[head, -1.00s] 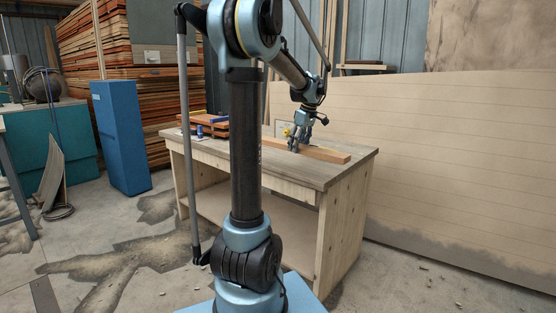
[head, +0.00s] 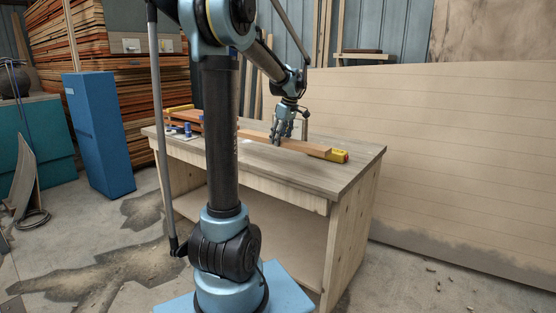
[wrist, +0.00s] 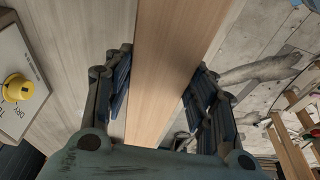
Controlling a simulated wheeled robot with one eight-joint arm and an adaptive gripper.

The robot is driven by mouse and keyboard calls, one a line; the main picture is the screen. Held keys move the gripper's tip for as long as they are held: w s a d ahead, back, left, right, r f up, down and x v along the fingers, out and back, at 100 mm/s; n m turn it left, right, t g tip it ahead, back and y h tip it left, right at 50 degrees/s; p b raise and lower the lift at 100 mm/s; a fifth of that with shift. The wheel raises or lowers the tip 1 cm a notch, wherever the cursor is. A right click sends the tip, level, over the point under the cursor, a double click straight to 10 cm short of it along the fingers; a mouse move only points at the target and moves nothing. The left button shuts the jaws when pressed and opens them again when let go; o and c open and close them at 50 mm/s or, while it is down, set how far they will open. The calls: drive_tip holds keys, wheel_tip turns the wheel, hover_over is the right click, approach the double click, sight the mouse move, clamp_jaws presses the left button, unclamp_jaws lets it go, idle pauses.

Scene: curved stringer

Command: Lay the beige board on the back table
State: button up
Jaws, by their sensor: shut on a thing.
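The beige board (head: 308,147) is a long, narrow light-wood piece over the top of the wooden table (head: 345,170). My gripper (head: 281,138) is shut on the board along its length. In the wrist view the board (wrist: 168,60) runs between the dark finger pads of my gripper (wrist: 163,98). Its right end shows in the head view; its left part passes behind my arm. I cannot tell whether its underside touches the table top.
A yellow block (head: 340,156) lies by the board's right end. A box with a yellow knob (wrist: 18,88) shows in the wrist view. Reddish wooden pieces with blue clamps (head: 187,126) occupy the table's left end. A large panel (head: 450,150) stands right. The table's front right is clear.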

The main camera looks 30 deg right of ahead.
sight(279, 162)
drive_tip(key=shift+s+d+f, duration=0.1)
drive_tip(key=shift+d+f, duration=0.05)
drive_tip(key=shift+f, duration=3.95)
drive_tip(key=o, duration=1.5)
